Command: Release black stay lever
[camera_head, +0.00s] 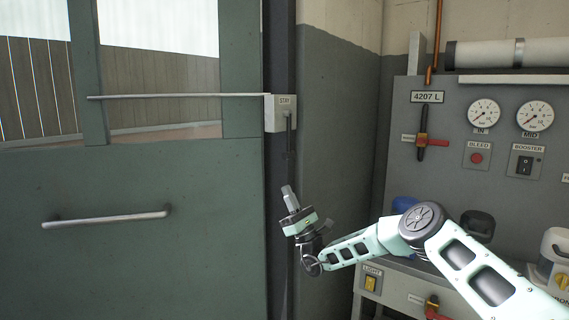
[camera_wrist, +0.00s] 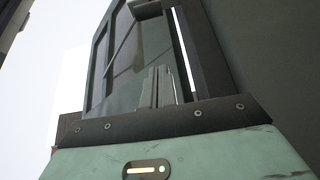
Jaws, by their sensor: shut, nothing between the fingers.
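The grey stay box (camera_head: 281,116), labelled STAY, sits on the dark door post. A thin black stay lever (camera_head: 289,138) hangs down from its front. A pale stay rod (camera_head: 180,96) runs from the box leftward across the green door (camera_head: 130,240). My gripper (camera_head: 287,189) is shut and empty, pointing up, and shows below the lever with a gap between them in the picture. In the wrist view my closed fingers (camera_wrist: 158,86) point up the door. A grey block at the top edge (camera_wrist: 147,8) looks like the box's underside; I cannot make out the lever there.
The door has a horizontal pull handle (camera_head: 106,219) and upper window panes. Blue and dark containers stand on a ledge behind my arm.

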